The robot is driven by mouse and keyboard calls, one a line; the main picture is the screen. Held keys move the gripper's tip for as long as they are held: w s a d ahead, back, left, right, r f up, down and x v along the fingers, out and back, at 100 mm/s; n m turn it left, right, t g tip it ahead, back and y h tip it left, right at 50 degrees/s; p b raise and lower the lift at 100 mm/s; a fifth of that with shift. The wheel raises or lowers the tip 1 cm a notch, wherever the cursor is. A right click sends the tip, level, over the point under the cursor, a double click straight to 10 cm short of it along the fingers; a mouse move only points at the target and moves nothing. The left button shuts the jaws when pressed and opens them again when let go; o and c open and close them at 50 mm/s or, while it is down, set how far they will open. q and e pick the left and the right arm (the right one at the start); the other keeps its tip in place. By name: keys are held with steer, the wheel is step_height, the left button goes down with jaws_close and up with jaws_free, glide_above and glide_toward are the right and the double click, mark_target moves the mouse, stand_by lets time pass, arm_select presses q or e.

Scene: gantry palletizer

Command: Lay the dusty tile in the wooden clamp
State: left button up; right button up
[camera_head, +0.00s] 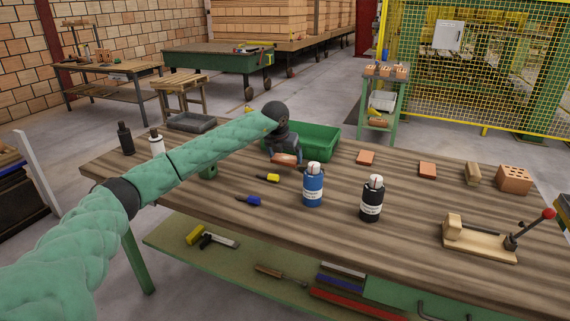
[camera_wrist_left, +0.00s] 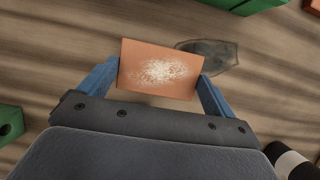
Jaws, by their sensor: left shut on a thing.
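My left gripper (camera_head: 286,154) is shut on the dusty tile (camera_wrist_left: 160,70), an orange-brown rectangle with a white powdery patch on its face. The blue fingers grip it at its two short sides. In the head view the tile (camera_head: 286,159) shows small, above the workbench in front of the green crate. The wooden clamp (camera_head: 478,241) is at the bench's right front, well to the right of the gripper. It has a pale wooden base, a wooden block at its left end and a lever with a red knob at its right. My right gripper is not in view.
A blue bottle (camera_head: 313,186) and a black bottle (camera_head: 372,199) stand between gripper and clamp. The green crate (camera_head: 318,141) is behind. Two more tiles (camera_head: 366,157) (camera_head: 427,170), a wooden block (camera_head: 473,174) and a holed brick (camera_head: 514,179) lie along the back right.

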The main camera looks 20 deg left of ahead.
mark_target(284, 160)
arm_select(q)
step_height(284, 160, down, 3)
steer(key=shift+r+p, duration=0.1)
steer(key=shift+p, duration=0.3)
steer(key=shift+f, duration=0.5)
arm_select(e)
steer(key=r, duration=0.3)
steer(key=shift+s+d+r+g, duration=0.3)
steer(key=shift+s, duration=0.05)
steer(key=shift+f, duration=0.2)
arm_select(q)
steer(key=o, duration=0.8)
